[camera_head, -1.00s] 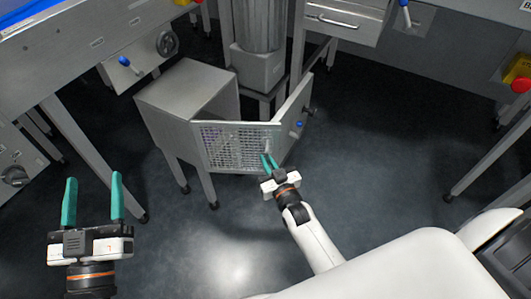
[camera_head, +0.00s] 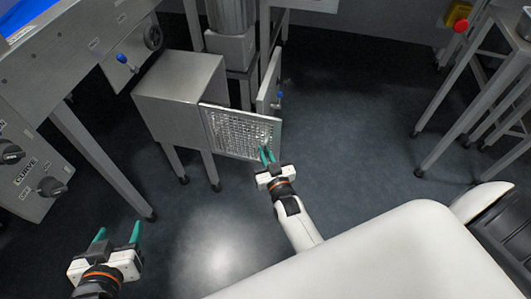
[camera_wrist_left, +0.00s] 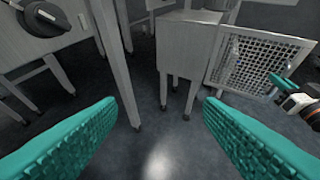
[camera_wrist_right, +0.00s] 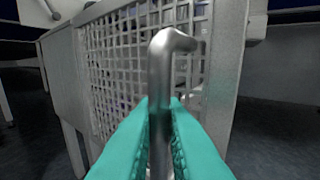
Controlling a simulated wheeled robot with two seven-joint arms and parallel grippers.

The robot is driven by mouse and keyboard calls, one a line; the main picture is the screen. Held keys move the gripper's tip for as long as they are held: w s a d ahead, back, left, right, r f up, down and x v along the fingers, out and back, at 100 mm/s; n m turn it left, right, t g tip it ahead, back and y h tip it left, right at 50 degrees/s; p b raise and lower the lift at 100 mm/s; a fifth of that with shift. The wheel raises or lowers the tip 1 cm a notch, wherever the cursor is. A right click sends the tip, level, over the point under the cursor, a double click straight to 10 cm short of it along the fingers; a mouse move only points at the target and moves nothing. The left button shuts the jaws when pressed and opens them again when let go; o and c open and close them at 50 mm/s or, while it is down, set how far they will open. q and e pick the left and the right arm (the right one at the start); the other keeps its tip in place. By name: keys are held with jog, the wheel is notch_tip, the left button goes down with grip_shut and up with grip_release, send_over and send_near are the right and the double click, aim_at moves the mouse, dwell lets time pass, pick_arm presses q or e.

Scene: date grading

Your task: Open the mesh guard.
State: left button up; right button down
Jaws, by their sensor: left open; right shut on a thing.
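The mesh guard (camera_head: 235,130) is a framed metal grid panel standing out to the right from the front of the grey cabinet (camera_head: 180,85). It also shows at the right of the left wrist view (camera_wrist_left: 255,66) and fills much of the right wrist view (camera_wrist_right: 120,60). My right gripper (camera_head: 267,155) is at the guard's lower right part, its teal fingers shut on the bent metal handle (camera_wrist_right: 160,75). My left gripper (camera_head: 118,231) is open and empty, low at the left, well apart from the guard.
A grey side panel with a blue knob (camera_head: 270,82) stands behind the guard's right edge. A machine frame with legs (camera_head: 100,160) stands at the left; another stand (camera_head: 460,120) is at the right. Dark floor (camera_head: 350,120) lies open between the guard and that stand.

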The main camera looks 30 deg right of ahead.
pick_arm(q)
jog(key=shift+f, duration=0.1)
pick_arm(e)
jog(key=shift+w+a+r, duration=0.15)
jog(key=shift+a+r, duration=0.05)
jog(key=c, duration=1.6)
grip_release()
jog(key=shift+a+f, duration=0.1)
pick_arm(q)
jog(key=shift+a, duration=0.15)
pick_arm(e)
jog(key=shift+o, duration=0.2)
pick_arm(q)
jog(key=s+a+f+g+y+p, duration=0.1)
jog(key=s+a+f+g+p, duration=0.1)
jog(key=s+f+g, duration=0.3)
jog(key=s+a+g, duration=0.1)
jog(key=s+g, duration=0.1)
jog(key=s, duration=0.2)
jog(key=shift+s+a+f+y+p, duration=0.15)
jog(key=shift+y+p, duration=0.15)
jog(key=shift+y, duration=0.1)
pick_arm(e)
jog(key=s+a, duration=0.1)
jog(key=s, duration=1.1)
jog(key=shift+a, duration=0.15)
jog(key=shift+w, duration=0.1)
